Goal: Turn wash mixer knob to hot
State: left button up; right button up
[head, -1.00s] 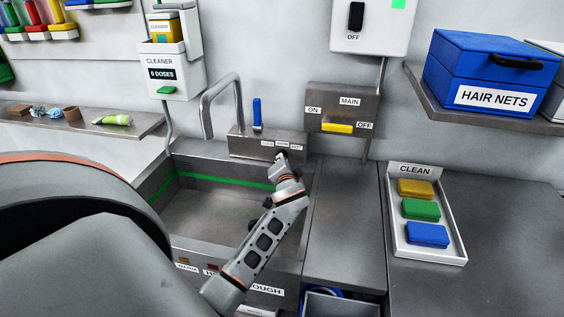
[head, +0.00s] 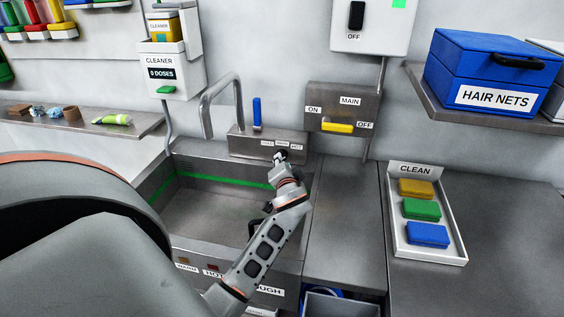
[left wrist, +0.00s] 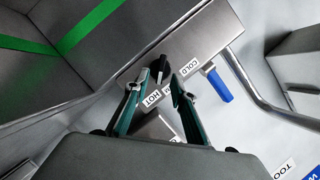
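The wash mixer knob is a small black knob (left wrist: 158,66) on the front of the grey metal mixer box (head: 243,146). Labels COLD, WARM and HOT sit beside it; the HOT label (left wrist: 152,97) is nearest my gripper body in the left wrist view. My left gripper (left wrist: 158,82) points at the box with its two green-grey fingers apart, one either side of the knob. I cannot tell whether they touch it. In the head view, my left gripper (head: 281,157) hides most of the knob below the labels. My right gripper is not in view.
A blue lever (head: 257,113) and a curved tap (head: 220,92) stand on the mixer box. The sink (head: 177,205) lies below. The MAIN box with a yellow lever (head: 338,127) is on the wall to the right. A CLEAN tray (head: 452,247) holds coloured sponges.

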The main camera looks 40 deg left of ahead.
pick_arm(q)
jog(key=v, duration=0.9)
jog(key=shift+s, duration=0.15)
jog(key=shift+d+r, duration=0.1)
jog(key=shift+r, duration=0.05)
